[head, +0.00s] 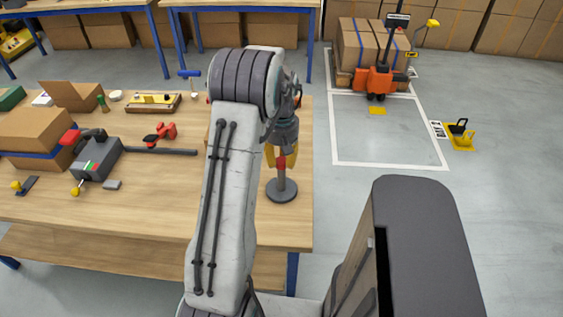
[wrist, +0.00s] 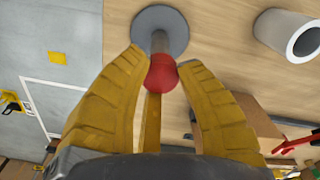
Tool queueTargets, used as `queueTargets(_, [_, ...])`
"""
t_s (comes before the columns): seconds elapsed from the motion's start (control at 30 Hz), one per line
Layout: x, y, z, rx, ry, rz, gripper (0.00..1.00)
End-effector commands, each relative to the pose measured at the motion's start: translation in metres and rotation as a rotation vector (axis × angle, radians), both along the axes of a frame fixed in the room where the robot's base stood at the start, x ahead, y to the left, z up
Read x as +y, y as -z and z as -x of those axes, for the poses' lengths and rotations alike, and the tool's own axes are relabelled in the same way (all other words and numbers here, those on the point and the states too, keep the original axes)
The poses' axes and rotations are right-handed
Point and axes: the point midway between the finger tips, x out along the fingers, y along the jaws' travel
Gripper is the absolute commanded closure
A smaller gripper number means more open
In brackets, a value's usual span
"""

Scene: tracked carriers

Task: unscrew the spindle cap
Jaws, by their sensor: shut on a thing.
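The spindle is a grey post (head: 281,184) standing upright on a round dark grey base (head: 286,196) near the right edge of the wooden table. A red cap (wrist: 162,74) sits at the top of the post (wrist: 160,42). My gripper (head: 281,160) points down over the spindle with its yellow fingers around the cap. In the wrist view my gripper (wrist: 163,68) is shut on the red cap, with a finger on either side and one behind it. The cap's lower edge, where it meets the post, is partly hidden by the fingers and the view angle.
On the table (head: 150,220) are a grey device with a long dark bar (head: 97,160), a red tool (head: 166,131) and cardboard boxes (head: 35,129). Open floor lies right of the table.

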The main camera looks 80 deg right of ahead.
Motion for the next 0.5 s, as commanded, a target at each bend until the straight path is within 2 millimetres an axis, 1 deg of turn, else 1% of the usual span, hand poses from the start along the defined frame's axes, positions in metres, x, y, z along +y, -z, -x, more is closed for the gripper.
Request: queueTargets(0.5, [-0.0010, -0.0039, -0.0002, 0.001, -0.013, 0.004, 1.00])
